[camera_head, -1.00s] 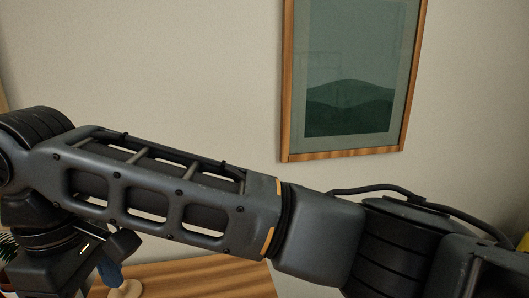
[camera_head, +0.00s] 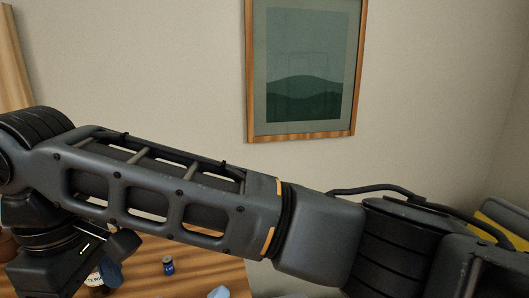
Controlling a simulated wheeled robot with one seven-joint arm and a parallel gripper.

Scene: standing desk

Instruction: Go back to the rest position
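My dark grey arm stretches across the lower half of the head view, its elbow at the right and its wrist at the left. The hand that carries my gripper (camera_head: 68,268), with a small green light on it, hangs at the lower left. The fingers do not show clearly, so I cannot see whether they are open or shut. A bluish piece (camera_head: 110,273) shows just beside the hand; I cannot tell whether it is held or part of the hand.
The wooden desk (camera_head: 207,277) lies below and behind my arm. A small dark blue jar (camera_head: 168,266), a labelled bottle (camera_head: 95,280) and a pale blue object (camera_head: 218,292) are on it. A framed picture (camera_head: 305,70) hangs behind. Something yellow (camera_head: 508,214) is at the right.

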